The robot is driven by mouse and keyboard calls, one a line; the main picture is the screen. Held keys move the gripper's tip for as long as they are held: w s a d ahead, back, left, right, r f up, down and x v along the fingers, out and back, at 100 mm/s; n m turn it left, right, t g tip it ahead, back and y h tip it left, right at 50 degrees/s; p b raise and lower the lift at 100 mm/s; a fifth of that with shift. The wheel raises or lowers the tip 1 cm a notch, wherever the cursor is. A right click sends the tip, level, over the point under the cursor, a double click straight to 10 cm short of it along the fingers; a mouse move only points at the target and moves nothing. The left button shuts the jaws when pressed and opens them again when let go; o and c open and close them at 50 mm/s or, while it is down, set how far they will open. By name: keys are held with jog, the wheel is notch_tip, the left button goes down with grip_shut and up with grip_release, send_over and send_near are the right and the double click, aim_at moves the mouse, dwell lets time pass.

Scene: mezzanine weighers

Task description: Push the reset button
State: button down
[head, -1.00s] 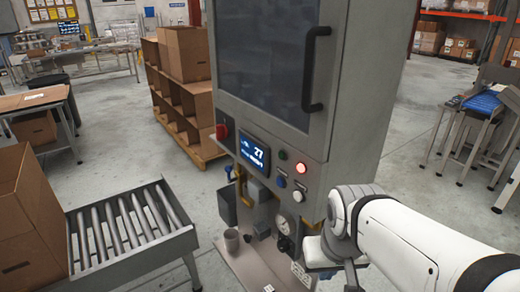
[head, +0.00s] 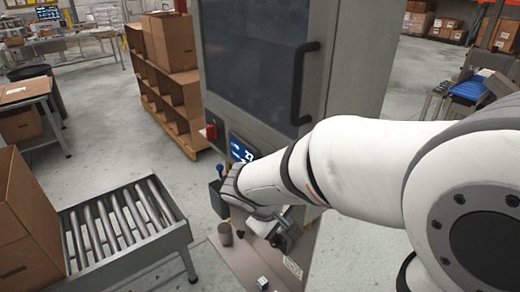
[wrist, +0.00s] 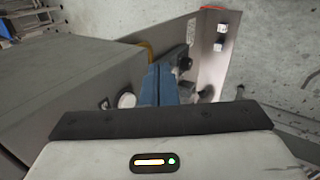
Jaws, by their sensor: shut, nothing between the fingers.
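The grey machine cabinet (head: 220,105) stands in front of me, with a blue-lit display (head: 240,150) partly showing. My arm covers the button area beside the display in the head view, so no label or reset button can be read. In the wrist view my gripper (wrist: 166,82) has its blue fingers shut and empty. It points along the cabinet's grey side (wrist: 75,85). A white round part (wrist: 127,99) and a small dark part sit on the cabinet just left of the fingers. A gap seems to lie between fingers and white part; I cannot tell its depth.
A red switch (head: 210,132) sits on the cabinet's left edge, and a black door handle (head: 303,82) above my arm. A roller conveyor (head: 125,235) with a brown box (head: 25,225) stands at left. A grey cup (head: 225,233) stands on the machine's base plate.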

jog(key=w+a+n+t+p, duration=0.1)
jog(key=w+a+n+t, duration=0.1)
jog(key=a, duration=0.4)
jog(key=w+a+n+t+p, duration=0.1)
jog(key=w+a+n+t, duration=0.1)
jog(key=a, duration=0.5)
jog(key=shift+w+r+n+t+p, duration=0.35)
jog(key=shift+w+n, duration=0.3)
jog(key=shift+n, duration=0.45)
jog(key=w+d, duration=0.5)
jog(key=d, duration=0.2)
jog(key=shift+d, duration=0.15)
jog(key=shift+s, duration=0.1)
jog(key=shift+b, duration=0.35)
jog(key=shift+w+d, duration=0.25)
jog(key=shift+d, duration=0.1)
